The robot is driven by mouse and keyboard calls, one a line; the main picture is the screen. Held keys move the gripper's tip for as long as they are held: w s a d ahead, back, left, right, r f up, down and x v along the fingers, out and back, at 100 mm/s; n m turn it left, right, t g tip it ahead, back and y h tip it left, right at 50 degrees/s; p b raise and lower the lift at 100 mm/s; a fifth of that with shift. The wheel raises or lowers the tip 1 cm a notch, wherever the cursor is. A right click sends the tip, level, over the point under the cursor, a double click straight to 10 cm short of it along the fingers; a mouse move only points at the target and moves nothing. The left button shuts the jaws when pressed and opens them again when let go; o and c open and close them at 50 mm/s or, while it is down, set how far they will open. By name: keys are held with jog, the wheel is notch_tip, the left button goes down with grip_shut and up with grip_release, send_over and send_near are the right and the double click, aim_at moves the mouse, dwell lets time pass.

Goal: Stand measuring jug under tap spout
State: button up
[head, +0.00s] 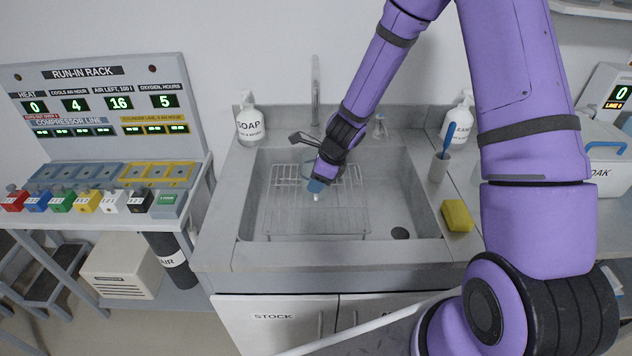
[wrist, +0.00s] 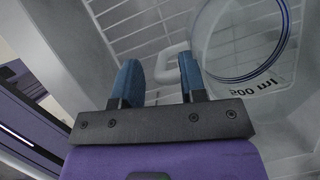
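The measuring jug (wrist: 222,66) is clear, with a blue-lined round rim and a "500 ml" mark, at the upper right of the wrist view. Its pale handle (wrist: 172,66) shows between and just beyond my fingers. My gripper (wrist: 160,72) has its two blue fingers apart, with a gap on either side of the handle. In the head view my gripper (head: 317,187) points down into the sink, over the wire rack, and the jug is mostly hidden behind it. The upright metal tap (head: 316,88) stands at the sink's back edge, behind my wrist.
The wire rack (head: 285,208) lies in the sink (head: 405,205). Soap bottle (head: 249,120) stands back left; another bottle (head: 459,118), a cup with a brush (head: 438,166) and a yellow sponge (head: 456,215) are right. The sink's front right, around the drain (head: 400,233), is clear.

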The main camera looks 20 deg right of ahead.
jog(key=s+d+r+n, duration=0.1)
jog(key=s+r+n, duration=0.3)
jog(key=r, duration=0.6)
jog(key=s+d+r+n+t, duration=0.15)
jog(key=s+r+n, duration=0.3)
jog(key=r, duration=0.45)
jog(key=s+d+r+n, duration=0.2)
jog(key=s+r+n, duration=0.25)
jog(key=r, duration=0.55)
jog(key=s+d+r+n+h, duration=0.1)
jog(key=s+r+n, duration=0.1)
jog(key=s, duration=0.3)
jog(key=s+d+r+n+t+h, duration=0.1)
jog(key=s+d+r+n, duration=0.1)
jog(key=s+n, duration=0.3)
jog(key=s+d+r+n+h, duration=0.1)
jog(key=s+r+n, duration=0.2)
jog(key=s, duration=0.4)
jog(key=shift+d+r+n+h, duration=0.15)
jog(key=shift+r+n+h, duration=0.25)
